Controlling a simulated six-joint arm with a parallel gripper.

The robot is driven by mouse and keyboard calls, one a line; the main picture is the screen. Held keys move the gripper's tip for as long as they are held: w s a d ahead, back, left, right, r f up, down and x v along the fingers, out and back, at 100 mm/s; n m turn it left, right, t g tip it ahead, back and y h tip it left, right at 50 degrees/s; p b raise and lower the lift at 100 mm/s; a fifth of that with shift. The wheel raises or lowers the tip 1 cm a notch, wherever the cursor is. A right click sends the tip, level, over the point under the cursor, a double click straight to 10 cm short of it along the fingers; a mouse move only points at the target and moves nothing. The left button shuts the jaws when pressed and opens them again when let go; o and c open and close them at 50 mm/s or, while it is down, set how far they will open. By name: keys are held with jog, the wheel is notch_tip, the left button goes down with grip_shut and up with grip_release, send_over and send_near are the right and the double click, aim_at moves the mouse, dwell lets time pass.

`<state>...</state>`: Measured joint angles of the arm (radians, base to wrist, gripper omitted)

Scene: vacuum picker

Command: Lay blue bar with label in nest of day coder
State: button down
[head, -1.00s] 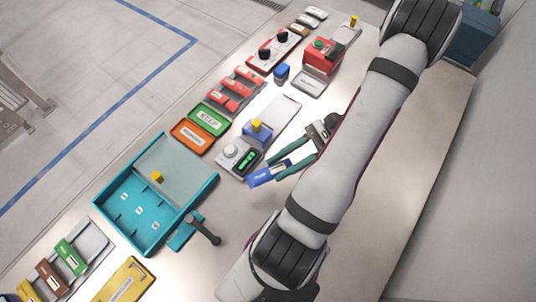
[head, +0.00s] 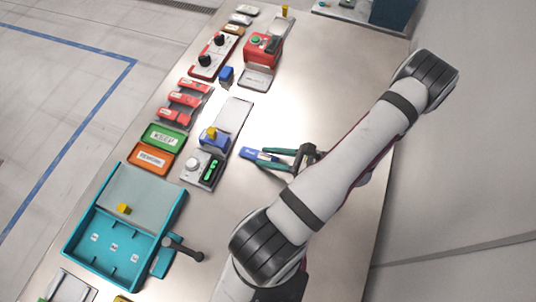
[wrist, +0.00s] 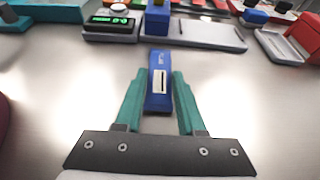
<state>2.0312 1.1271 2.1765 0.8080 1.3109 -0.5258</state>
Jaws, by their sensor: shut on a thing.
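My gripper (head: 268,159) is shut on the blue bar (head: 252,153) and holds it out toward the left, right of a dial unit. In the wrist view the bar (wrist: 161,62) lies between the green fingers (wrist: 159,85), its white label (wrist: 160,80) facing up. A grey unit (head: 203,168) has a round dial and a green-lit display. Beside it stand a blue block (head: 211,142) with a yellow top and a long pale plate (head: 236,113). This group looks like the day coder. The bar is apart from it; I cannot make out the nest.
A red machine (head: 262,48) with a green button stands farther up the table. Green (head: 165,136) and orange (head: 152,157) labelled trays lie left of the dial unit. Table on the right is clear.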

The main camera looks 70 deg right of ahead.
jog(key=c, duration=0.5)
grip_release()
